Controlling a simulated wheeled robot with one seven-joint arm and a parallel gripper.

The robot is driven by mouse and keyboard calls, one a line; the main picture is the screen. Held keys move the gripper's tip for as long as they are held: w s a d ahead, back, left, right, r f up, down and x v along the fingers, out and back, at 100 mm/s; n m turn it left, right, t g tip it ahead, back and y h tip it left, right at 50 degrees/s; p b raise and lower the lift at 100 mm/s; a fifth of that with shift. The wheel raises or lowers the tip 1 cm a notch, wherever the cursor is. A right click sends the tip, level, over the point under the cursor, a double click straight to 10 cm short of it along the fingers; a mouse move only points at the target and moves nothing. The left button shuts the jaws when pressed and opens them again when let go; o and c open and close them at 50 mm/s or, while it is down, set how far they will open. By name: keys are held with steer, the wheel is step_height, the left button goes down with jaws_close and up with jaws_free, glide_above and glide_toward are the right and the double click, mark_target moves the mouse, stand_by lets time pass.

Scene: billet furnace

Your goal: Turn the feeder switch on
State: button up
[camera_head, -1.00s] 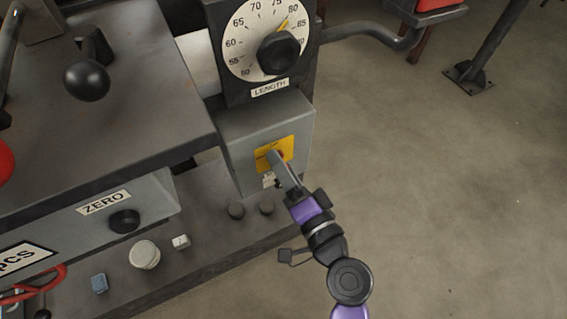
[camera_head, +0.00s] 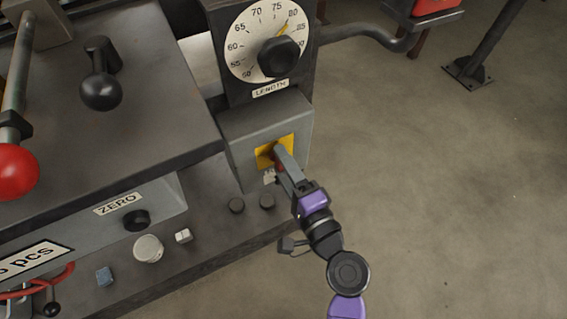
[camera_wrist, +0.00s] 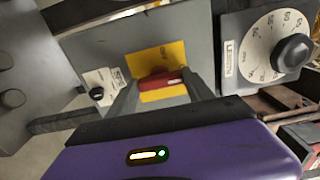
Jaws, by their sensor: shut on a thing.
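The feeder switch is a red handle (camera_wrist: 160,80) on a yellow plate (camera_wrist: 155,56), set in the face of a grey box. In the head view the yellow plate (camera_head: 264,155) sits below the length dial, and my fingers cover most of the switch. My gripper (camera_wrist: 163,88) is shut on the red handle, with one finger on each side of it. In the wrist view the handle lies nearly level across the picture. In the head view my gripper (camera_head: 281,160) reaches the plate from the lower right. Small lettering on the plate is too small to read.
A length dial (camera_head: 267,42) with a black knob is above the switch. A red-ball lever (camera_head: 15,172) and a black-ball lever (camera_head: 101,90) are at left. Open floor (camera_head: 450,200) lies right.

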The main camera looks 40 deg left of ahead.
steer(key=o, duration=1.4)
steer(key=shift+c, duration=0.2)
steer(key=v, duration=0.8)
steer(key=shift+w, duration=0.1)
